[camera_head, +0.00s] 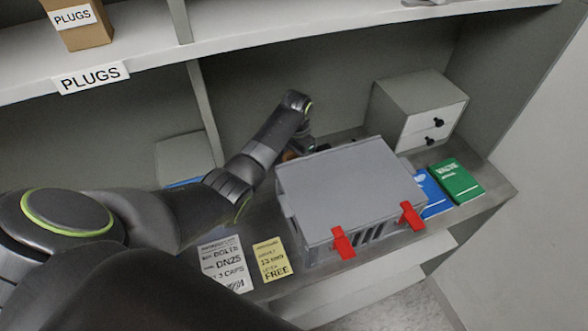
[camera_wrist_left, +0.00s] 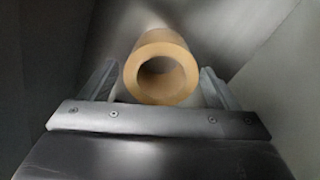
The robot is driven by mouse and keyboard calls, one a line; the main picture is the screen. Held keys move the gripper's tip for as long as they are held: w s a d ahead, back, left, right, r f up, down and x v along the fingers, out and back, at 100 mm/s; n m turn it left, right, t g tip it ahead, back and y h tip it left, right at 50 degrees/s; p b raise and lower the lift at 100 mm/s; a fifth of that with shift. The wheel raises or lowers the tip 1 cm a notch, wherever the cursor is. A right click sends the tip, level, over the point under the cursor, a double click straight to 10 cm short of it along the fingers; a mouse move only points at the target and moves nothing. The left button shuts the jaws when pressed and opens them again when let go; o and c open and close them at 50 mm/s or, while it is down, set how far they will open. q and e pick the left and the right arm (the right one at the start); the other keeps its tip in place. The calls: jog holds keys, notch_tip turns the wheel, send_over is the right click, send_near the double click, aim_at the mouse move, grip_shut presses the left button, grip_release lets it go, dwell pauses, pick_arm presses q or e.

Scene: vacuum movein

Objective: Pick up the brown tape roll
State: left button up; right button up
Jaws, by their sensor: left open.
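The brown tape roll (camera_wrist_left: 160,44) shows in the left wrist view with its round hole facing the camera. It lies between the two fingers of my left gripper (camera_wrist_left: 158,72), which are apart with a finger on each side of it. A narrow gap shows beside the fingers; whether they touch the roll is hard to tell. In the head view my left arm reaches behind the grey case, and my left gripper (camera_head: 303,146) is mostly hidden there. A small brown patch of the tape roll (camera_head: 289,156) shows beside it. My right gripper is not in view.
A grey case (camera_head: 345,180) with red latches stands on the shelf in front of the left gripper. A white drawer unit (camera_head: 425,110), a green book (camera_head: 456,182) and a blue book (camera_head: 432,194) are to the right. Paper labels (camera_head: 226,263) lie at the front. An upper shelf (camera_head: 140,55) overhangs.

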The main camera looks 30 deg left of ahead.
pick_arm(q)
jog(key=c, duration=1.1)
